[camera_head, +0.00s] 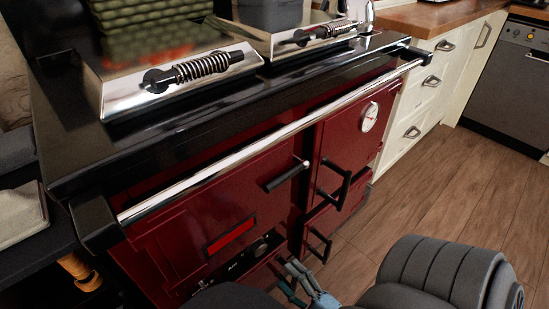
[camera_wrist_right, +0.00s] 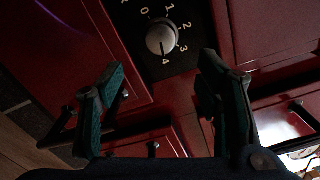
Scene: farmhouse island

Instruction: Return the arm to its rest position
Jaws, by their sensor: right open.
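My right gripper (camera_head: 300,283) is low in front of the red range cooker (camera_head: 205,205), near the bottom edge of the head view. In the right wrist view the two dark green fingers of the right gripper (camera_wrist_right: 160,85) stand wide apart with nothing between them. Beyond them is a silver knob (camera_wrist_right: 160,37) with numbers on a black panel. I cannot tell whether the fingers touch the cooker. My left gripper is not in view.
A chrome rail (camera_head: 270,140) runs along the cooker's front, with black door handles (camera_head: 333,185) below it. Cream cabinets (camera_head: 425,85) and a dishwasher (camera_head: 512,75) stand at right. Wooden floor (camera_head: 460,170) lies clear.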

